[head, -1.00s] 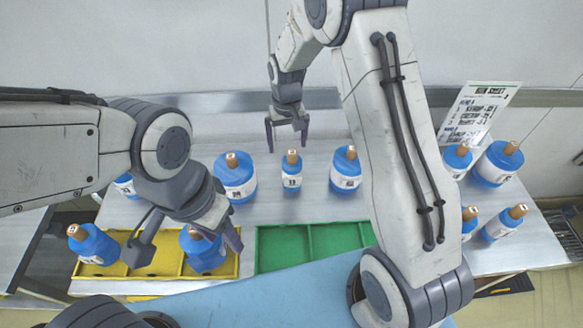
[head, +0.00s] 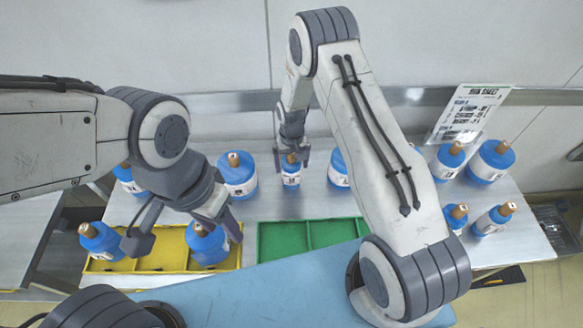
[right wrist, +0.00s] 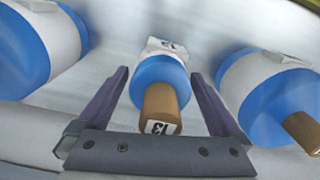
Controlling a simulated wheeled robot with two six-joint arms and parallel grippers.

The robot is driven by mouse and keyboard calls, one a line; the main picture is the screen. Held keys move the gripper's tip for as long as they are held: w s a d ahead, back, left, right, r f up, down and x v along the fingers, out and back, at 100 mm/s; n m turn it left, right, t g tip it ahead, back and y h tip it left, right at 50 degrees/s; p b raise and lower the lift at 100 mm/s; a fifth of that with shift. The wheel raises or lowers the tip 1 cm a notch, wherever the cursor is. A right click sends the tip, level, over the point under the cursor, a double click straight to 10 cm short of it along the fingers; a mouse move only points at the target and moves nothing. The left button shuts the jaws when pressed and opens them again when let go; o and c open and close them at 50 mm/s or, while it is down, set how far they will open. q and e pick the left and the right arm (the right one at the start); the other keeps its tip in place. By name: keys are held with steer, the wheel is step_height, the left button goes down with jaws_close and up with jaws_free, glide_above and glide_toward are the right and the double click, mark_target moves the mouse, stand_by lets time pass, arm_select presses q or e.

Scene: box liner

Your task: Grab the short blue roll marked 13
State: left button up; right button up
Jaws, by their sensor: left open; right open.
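The short blue roll (head: 291,179) stands upright on the table in the head view, with a white label and a brown core. In the right wrist view the roll (right wrist: 158,72) shows "13" on its core top. My right gripper (head: 292,160) is open at the roll's top, a finger on either side. The right wrist view shows the roll between the open fingers of the gripper (right wrist: 160,78), with gaps on both sides. My left gripper (head: 186,238) is open over the yellow tray, near a blue roll (head: 208,246) standing in it.
Larger blue rolls stand left (head: 238,178) and right (head: 338,172) of it. A yellow tray (head: 170,250) and an empty green tray (head: 283,240) lie in front. Several blue rolls stand at right, near a printed sign (head: 468,113).

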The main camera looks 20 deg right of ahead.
jaws_close()
steer(key=shift+r, duration=0.1)
stand_by(0.3)
